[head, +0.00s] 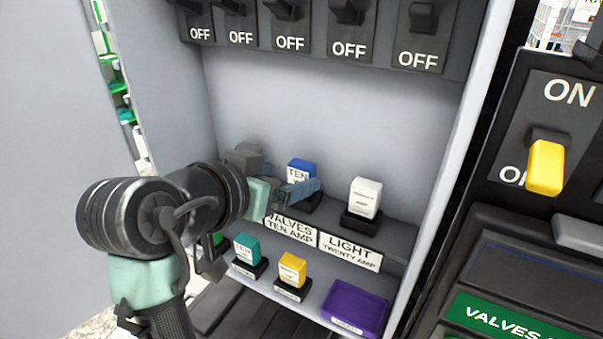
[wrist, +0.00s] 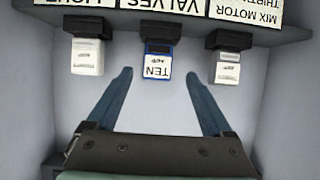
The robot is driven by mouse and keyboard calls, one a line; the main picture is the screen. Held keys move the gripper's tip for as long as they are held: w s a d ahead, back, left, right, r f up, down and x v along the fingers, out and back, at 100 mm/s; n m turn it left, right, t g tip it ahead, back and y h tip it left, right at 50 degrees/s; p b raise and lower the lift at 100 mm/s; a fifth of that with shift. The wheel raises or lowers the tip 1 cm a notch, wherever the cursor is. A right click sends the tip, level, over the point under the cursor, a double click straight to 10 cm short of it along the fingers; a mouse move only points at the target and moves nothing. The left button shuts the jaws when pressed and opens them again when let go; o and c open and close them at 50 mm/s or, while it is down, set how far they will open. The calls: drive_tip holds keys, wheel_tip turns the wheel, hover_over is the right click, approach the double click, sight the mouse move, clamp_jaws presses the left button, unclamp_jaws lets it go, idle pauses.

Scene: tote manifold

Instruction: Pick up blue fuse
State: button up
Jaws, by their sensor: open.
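The blue fuse (head: 301,171) sits upright in a black socket on the upper shelf, above the "VALVES TEN AMP" label (head: 291,227). In the wrist view the blue fuse (wrist: 157,66) shows its white "TEN" face, upside down, with a blue edge. My gripper (head: 303,190) is at the blue fuse in the head view, its fingers partly in front of it. In the wrist view my gripper (wrist: 160,98) is open and empty, with one finger to each side of the fuse's line. The fuse lies just beyond the fingertips, centred between them; contact is not visible.
A white fuse (head: 366,197) stands to the right in the "LIGHT" socket; another white fuse (wrist: 228,68) is on the other side. Below are a teal fuse (head: 247,248), a yellow fuse (head: 292,269) and a purple tray (head: 354,307). Black switches (head: 346,12) hang above. Cabinet walls enclose both sides.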

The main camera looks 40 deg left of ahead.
sight(298, 174)
drive_tip(key=shift+p+x, duration=0.65)
drive_tip(key=shift+x, duration=1.25)
drive_tip(key=shift+d+r, duration=0.2)
clamp_jaws()
